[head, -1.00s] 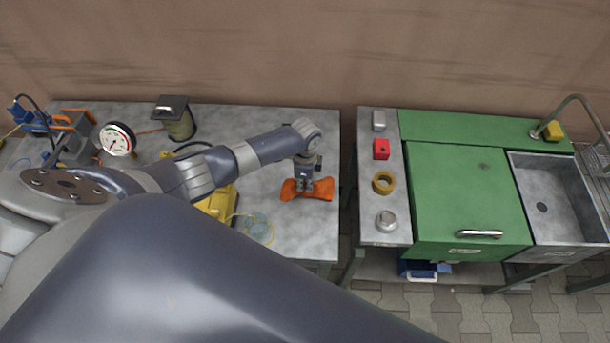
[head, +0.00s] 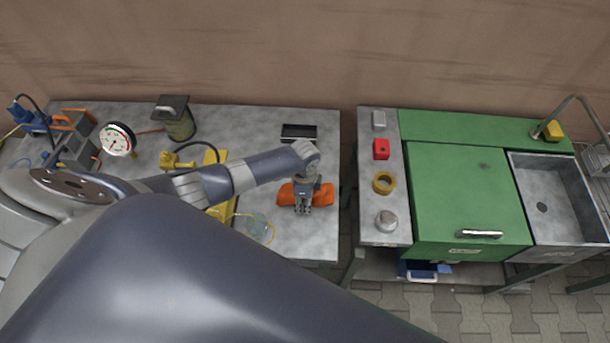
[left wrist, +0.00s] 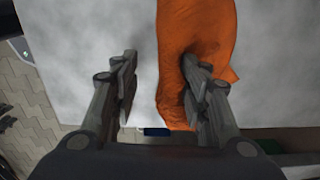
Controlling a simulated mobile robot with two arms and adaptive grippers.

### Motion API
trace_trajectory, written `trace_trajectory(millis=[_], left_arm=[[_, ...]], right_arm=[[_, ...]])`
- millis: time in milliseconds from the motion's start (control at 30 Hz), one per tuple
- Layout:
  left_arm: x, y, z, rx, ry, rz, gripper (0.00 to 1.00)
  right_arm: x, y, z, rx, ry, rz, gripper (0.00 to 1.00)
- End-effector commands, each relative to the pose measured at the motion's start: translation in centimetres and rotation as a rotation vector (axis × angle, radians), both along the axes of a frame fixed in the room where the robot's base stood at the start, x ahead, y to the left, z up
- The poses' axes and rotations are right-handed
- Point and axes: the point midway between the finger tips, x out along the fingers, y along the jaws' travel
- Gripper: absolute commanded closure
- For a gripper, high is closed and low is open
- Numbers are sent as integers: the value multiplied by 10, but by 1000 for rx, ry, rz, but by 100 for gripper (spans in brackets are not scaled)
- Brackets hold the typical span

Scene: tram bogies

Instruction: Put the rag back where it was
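The orange rag (head: 325,195) lies on the right part of the grey metal table. In the left wrist view the rag (left wrist: 200,30) is a crumpled strip on the tabletop. My left gripper (head: 303,207) is low over the middle and front of the rag. In the left wrist view its fingers (left wrist: 160,68) stand well apart. One finger overlaps the rag, and the other is over bare table to the left of it. I cannot tell whether the overlapping finger touches the cloth. My right gripper is not in view.
On the table (head: 240,125) are a black tray-like item (head: 299,132), a canister (head: 178,120), a gauge (head: 117,139) and a yellow tool (head: 177,160). A gap separates it from the bench with a red box (head: 381,149), tape roll (head: 384,183) and green lid (head: 465,195).

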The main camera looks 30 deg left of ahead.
Motion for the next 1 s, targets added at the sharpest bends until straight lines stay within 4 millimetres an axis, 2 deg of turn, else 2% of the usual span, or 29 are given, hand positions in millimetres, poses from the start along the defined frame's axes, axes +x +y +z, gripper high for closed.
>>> trace_trajectory(millis=[200,500,667,767,1000], left_arm=[[0,0,2,-1,-1,0,58],[-9,-4,27,0,-2,0,58],[-11,-5,33,1,-2,0,58],[-15,-8,45,-1,-3,-1,58],[-31,-15,85,-1,-4,-2,58]], right_arm=[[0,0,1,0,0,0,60],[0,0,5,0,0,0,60],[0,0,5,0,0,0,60],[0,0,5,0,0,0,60],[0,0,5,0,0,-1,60]])
